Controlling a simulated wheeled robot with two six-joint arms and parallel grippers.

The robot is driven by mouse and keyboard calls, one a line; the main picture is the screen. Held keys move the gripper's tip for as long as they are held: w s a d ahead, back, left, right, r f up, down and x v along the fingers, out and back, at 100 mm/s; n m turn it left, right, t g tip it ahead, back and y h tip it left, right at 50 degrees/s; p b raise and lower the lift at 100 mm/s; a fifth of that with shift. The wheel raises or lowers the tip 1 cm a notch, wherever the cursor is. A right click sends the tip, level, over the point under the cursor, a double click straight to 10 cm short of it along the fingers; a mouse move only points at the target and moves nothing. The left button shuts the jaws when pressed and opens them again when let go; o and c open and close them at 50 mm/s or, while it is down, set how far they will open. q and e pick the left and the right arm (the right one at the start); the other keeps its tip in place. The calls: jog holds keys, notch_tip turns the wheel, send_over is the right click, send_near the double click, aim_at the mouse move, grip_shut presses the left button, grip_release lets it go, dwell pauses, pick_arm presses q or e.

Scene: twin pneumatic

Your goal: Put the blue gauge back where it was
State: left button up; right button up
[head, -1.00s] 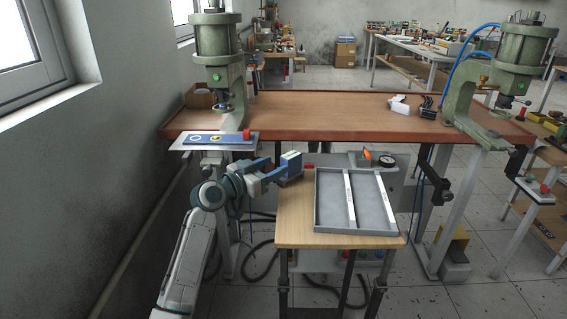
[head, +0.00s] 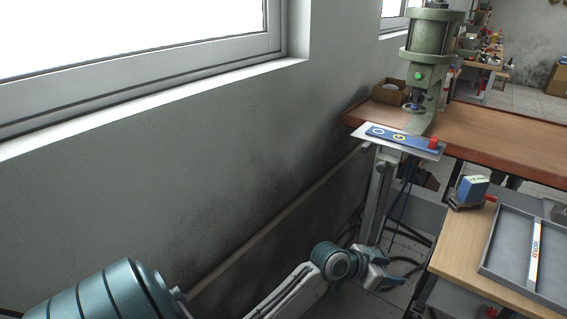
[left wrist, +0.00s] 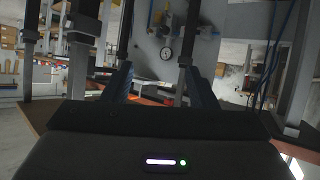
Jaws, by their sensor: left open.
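The blue gauge (head: 392,134) is a flat blue bar with ring marks and a red end. It lies on a pale plate (head: 432,155) in front of the left press in the head view. My left gripper (head: 398,283) is low, below and apart from the gauge, left of the wooden table. In the left wrist view its two fingers (left wrist: 160,85) are spread with nothing between them. The gauge is not recognisable in that view. My right gripper is not in view.
The left green press (head: 427,65) stands on the brown bench (head: 490,124). The wall and window close off the left side.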

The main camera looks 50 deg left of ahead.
pick_arm(q)
jog(key=s+a+f+n+g+y, duration=0.1)
jog(key=s+f+g+y, duration=0.1)
jog(key=s+f, duration=0.4)
jog(key=s+a+f+n+g+y, duration=0.1)
jog(key=s+f, duration=0.6)
jog(key=s, duration=0.8)
jog(key=s+a+f+n+g+y, duration=0.1)
jog(key=s+a+f+g+y, duration=0.2)
jog(key=s, duration=0.7)
notch_tip(320, 180, down, 4)
jog(key=shift+s+a+r+n+g+y, duration=0.2)
jog(key=shift+s+a+n+g+y, duration=0.15)
jog(key=shift+g, duration=0.75)
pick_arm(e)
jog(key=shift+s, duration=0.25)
pick_arm(q)
jog(key=shift+w+d, duration=0.1)
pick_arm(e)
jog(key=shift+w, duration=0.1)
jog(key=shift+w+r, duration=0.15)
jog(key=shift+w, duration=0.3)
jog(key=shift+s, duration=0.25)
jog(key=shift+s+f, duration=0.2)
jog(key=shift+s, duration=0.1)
